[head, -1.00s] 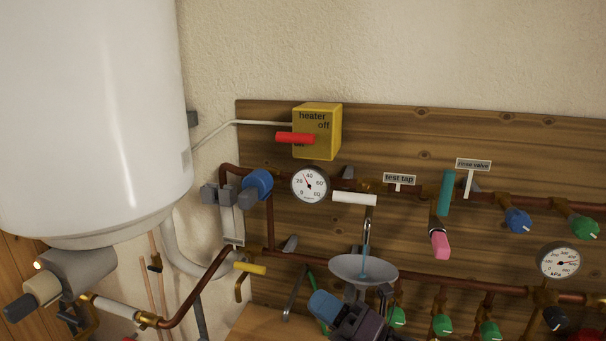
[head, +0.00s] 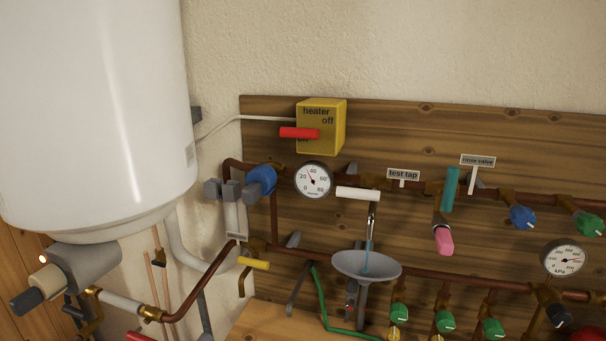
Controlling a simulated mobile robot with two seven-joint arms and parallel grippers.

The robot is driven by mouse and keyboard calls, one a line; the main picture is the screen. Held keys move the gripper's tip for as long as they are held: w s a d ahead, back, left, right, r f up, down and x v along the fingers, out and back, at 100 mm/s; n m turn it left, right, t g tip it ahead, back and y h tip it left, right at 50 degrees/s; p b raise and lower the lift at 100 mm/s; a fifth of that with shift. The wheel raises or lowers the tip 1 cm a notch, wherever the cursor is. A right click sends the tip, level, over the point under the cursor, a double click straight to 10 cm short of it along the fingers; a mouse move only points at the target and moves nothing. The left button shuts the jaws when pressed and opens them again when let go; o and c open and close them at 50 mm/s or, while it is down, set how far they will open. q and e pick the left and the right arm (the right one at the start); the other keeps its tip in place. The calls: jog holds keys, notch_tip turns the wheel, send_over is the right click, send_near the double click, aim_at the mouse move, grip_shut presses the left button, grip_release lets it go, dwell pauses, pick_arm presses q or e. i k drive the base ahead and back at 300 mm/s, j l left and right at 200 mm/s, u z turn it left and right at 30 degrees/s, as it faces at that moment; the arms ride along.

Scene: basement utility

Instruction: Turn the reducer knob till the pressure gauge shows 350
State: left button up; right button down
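The pressure gauge (head: 563,259), a round white dial marked kPa, is at the right of the head view. Its needle points to the right, toward the high numbers; the exact reading is too small to tell. A dark knob (head: 558,316) sits on the pipe just below it. No label marks the reducer knob, so I cannot tell for sure that this is it. A blue knob (head: 262,180) sits on the left pipe beside a second round gauge (head: 313,180) with a 0 to 80 scale. Neither gripper is in view.
Copper pipes run across a wooden board (head: 400,130). A bluish stream falls from the test tap (head: 358,193) into a grey funnel (head: 366,266). Green knobs (head: 444,321), a pink handle (head: 444,240) and the yellow heater switch box (head: 322,125) stick out. A white tank (head: 95,110) fills the left.

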aim_at(559, 316)
jog(key=z, duration=1.5)
